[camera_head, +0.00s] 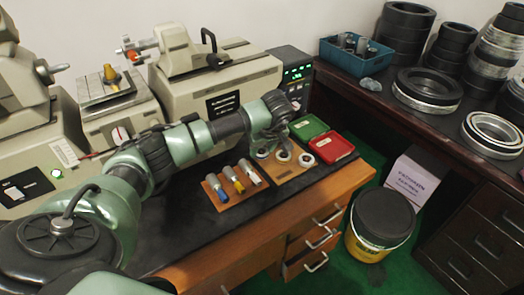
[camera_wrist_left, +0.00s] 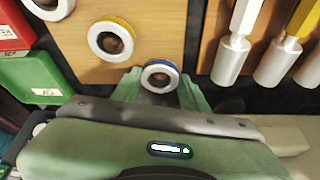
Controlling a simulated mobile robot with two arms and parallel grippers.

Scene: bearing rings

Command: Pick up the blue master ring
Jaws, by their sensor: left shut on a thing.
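The blue master ring (camera_wrist_left: 160,76) is a steel ring with a blue rim, seen at the middle of the left wrist view. My left gripper (camera_wrist_left: 161,88) is shut on it, with one green finger at each side. In the head view the ring (camera_head: 262,154) shows at the left end of a row of three, below my left gripper (camera_head: 277,142). The yellow-rimmed ring (camera_wrist_left: 110,40) and a third ring (camera_wrist_left: 50,4) lie on the wooden board (camera_wrist_left: 150,20). I cannot tell whether the blue ring touches the board. My right gripper is not in view.
Several plug gauges (camera_head: 232,184) lie on a second board left of the rings. A green tray (camera_head: 308,127) and a red tray (camera_head: 333,148) sit behind and to the right. Measuring machines (camera_head: 222,85) stand along the back. The dark bench front is clear.

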